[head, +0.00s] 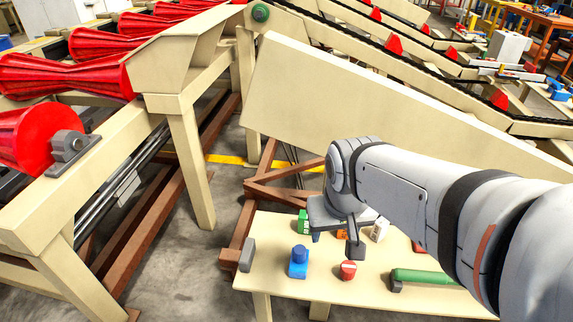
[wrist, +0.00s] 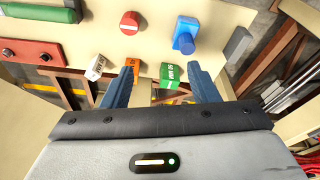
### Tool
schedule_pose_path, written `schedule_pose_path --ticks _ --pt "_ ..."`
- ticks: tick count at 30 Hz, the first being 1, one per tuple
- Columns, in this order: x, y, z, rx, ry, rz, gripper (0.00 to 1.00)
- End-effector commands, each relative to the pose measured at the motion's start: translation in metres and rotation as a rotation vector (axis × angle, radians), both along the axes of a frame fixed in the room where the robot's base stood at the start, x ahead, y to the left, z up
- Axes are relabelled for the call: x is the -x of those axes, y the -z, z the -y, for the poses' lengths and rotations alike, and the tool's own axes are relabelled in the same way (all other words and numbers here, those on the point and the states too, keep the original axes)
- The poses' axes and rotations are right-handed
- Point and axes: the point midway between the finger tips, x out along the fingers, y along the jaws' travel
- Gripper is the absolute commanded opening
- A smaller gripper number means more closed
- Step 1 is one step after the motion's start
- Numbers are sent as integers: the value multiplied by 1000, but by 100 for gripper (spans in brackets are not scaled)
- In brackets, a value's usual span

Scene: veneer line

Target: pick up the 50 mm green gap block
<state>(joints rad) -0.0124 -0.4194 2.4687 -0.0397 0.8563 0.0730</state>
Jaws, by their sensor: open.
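The green gap block (wrist: 173,74), its white label seeming to read 50 MM, sits near the edge of the beige table; in the head view it (head: 303,222) is partly hidden behind my gripper. My gripper (wrist: 160,70) is open and empty, pointing toward the table edge. In the wrist view the green block shows between the fingers, closer to the right one. An orange gap block (wrist: 132,64) appears beside the left fingertip, partly covered by it. A white gap block (wrist: 95,67) is farther left. I cannot tell the exact height of the fingers over the blocks.
The beige table (head: 265,262) also holds a blue piece (head: 298,263), a red round knob (head: 348,270), a grey block (head: 247,255), a green cylinder (head: 422,276) and a red part (wrist: 32,53). A large sloping beige panel (head: 350,100) rises behind the table.

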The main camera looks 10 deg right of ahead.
Motion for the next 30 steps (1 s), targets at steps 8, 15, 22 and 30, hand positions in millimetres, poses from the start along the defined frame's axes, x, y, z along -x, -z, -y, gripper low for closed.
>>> schedule_pose_path --ticks 8,15,22,30 --pt "-105 85 0 32 199 82 71" --pt "-160 125 -10 16 292 147 71" --pt "-173 145 -9 13 308 154 71" --pt "-186 176 -2 13 307 153 71"
